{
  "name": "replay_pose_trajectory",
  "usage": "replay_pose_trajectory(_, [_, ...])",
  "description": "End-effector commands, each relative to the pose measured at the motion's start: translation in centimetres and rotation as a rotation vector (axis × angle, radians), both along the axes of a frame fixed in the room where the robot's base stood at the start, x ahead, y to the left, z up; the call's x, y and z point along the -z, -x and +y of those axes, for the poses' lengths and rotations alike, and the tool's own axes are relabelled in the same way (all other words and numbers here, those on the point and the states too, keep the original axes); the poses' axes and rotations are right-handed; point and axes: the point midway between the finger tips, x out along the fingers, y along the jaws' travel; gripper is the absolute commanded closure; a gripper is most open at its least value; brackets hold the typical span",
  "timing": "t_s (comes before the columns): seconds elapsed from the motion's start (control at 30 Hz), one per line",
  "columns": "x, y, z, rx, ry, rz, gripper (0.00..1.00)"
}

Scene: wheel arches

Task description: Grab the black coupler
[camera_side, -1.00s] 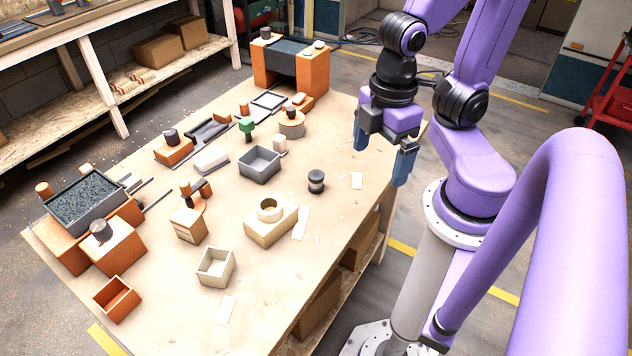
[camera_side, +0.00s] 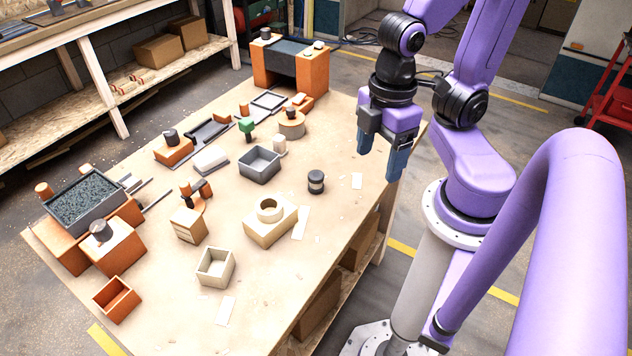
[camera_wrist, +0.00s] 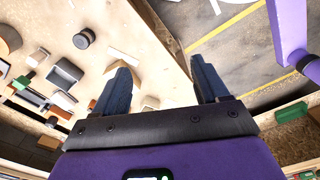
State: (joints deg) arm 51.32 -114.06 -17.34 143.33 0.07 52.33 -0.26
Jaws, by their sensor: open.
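The black coupler (camera_side: 316,182) stands upright on the wooden table, right of its middle. It is a short black cylinder with a pale band around its waist. It also shows in the wrist view (camera_wrist: 84,38), at the upper left and beyond the fingertips. My gripper (camera_side: 380,163) hangs above the right edge of the table, to the right of the coupler and clear of it. Its two blue fingers (camera_wrist: 160,78) are apart, with nothing between them.
A grey open box (camera_side: 260,165) and a cream block with a ring on top (camera_side: 270,222) stand left of the coupler. A cream open box (camera_side: 215,267) is nearer the front. Flat pale strips lie beside the coupler. The tabletop right around it is otherwise clear.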

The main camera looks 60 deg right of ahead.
Motion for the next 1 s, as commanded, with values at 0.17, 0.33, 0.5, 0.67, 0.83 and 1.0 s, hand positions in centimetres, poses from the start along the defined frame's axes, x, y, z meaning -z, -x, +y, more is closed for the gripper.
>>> replay_pose_trajectory(0.17, [0.3, -2.1, 0.1, -0.017, 0.015, -0.006, 0.26])
replay_pose_trajectory(0.33, [1.1, -6.1, -0.2, -0.061, 0.048, -0.012, 0.26])
replay_pose_trajectory(0.5, [2.1, -10.1, -1.3, -0.114, 0.08, -0.01, 0.26])
replay_pose_trajectory(0.67, [3.1, -13.6, -2.8, -0.166, 0.107, 0.003, 0.26])
replay_pose_trajectory(0.83, [4.2, -16.6, -4.9, -0.219, 0.129, 0.025, 0.26])
replay_pose_trajectory(1.0, [5.0, -18.3, -6.5, -0.257, 0.14, 0.043, 0.26])
